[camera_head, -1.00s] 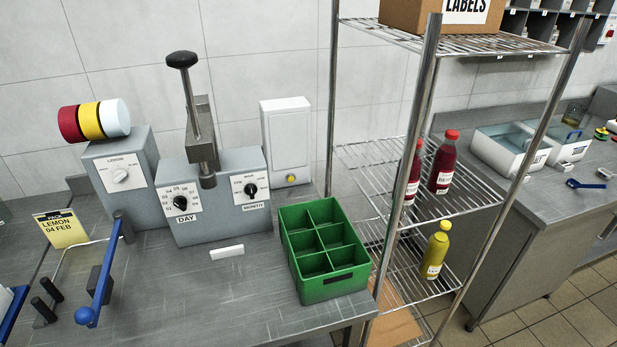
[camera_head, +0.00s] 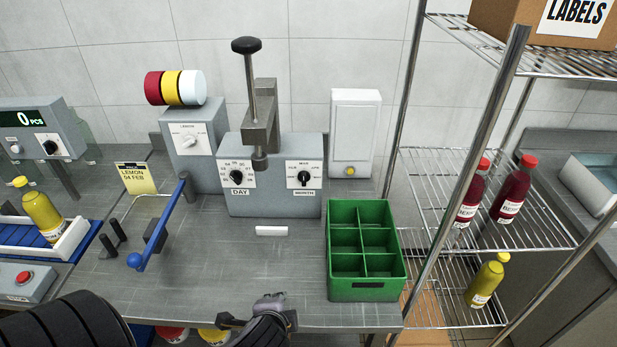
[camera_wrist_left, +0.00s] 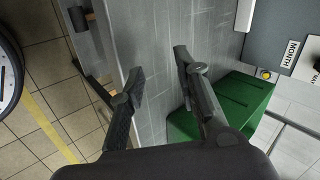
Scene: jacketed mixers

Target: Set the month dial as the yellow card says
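The yellow card (camera_head: 137,178) reads LEMON 04 FEB and stands at the left of the bench. The month dial (camera_head: 304,178) is a black knob on a white plate, right front of the grey press box (camera_head: 270,206); its exact pointer direction is too small to tell. The DAY dial (camera_head: 237,177) is left of it. My left gripper (camera_head: 262,314) is at the bench's front edge, well below and short of the month dial. In the left wrist view its fingers (camera_wrist_left: 158,72) are apart with nothing between them; the MONTH label (camera_wrist_left: 292,54) shows upper right.
A green divided crate (camera_head: 366,292) stands right of the dials. A small white block (camera_head: 272,231) lies before the press box. A blue lever (camera_head: 160,225) stands left, and the press handle (camera_head: 247,46) rises above. A wire rack (camera_head: 460,215) is at right. The bench middle is clear.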

